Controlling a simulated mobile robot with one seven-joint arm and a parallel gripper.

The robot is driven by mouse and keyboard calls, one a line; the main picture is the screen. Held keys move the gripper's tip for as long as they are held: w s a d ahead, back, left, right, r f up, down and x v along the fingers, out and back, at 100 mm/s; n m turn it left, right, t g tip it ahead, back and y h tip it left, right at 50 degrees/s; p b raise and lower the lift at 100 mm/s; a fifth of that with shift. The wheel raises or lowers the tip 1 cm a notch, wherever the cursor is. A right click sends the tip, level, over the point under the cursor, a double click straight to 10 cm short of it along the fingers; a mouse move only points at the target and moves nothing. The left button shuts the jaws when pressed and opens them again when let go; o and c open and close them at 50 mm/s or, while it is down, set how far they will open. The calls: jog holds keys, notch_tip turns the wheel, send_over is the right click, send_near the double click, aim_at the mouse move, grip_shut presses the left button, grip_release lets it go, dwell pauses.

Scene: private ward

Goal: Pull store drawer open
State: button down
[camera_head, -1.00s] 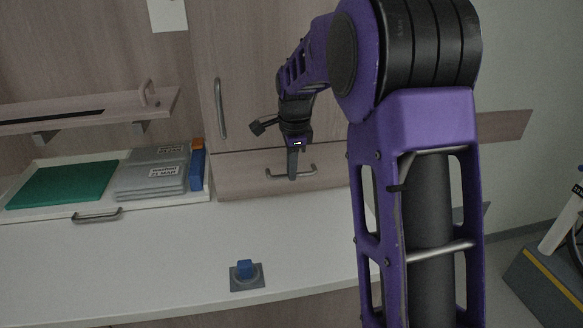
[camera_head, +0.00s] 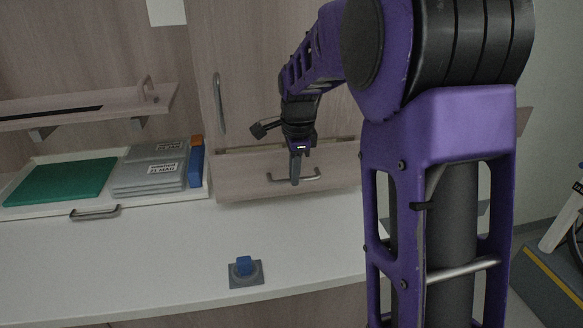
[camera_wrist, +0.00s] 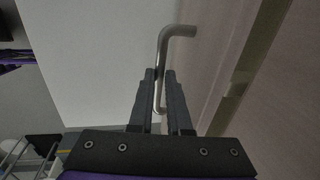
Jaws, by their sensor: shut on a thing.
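The store drawer (camera_head: 240,178) is a wood-toned front under the tall cabinet door, just above the white counter. A dark gap shows along its top edge, so it stands slightly open. Its metal bar handle (camera_head: 312,178) runs across the front; in the wrist view the handle (camera_wrist: 163,50) passes between the fingers. My gripper (camera_head: 295,180) is shut on this handle. The wrist view shows the two dark fingers of my gripper (camera_wrist: 160,75) on either side of the bar. My arm hides the right end of the drawer.
A white tray (camera_head: 140,200) at the left holds a green board (camera_head: 60,182), grey cases (camera_head: 150,175) and a blue item (camera_head: 196,165). A blue knob on a grey base (camera_head: 245,268) sits near the counter's front edge. The counter (camera_head: 190,240) between is clear.

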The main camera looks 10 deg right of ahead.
jog(key=s+b, duration=0.1)
jog(key=s, duration=1)
jog(key=shift+s, duration=0.3)
jog(key=c, duration=0.9)
grip_release()
jog(key=shift+o, duration=0.2)
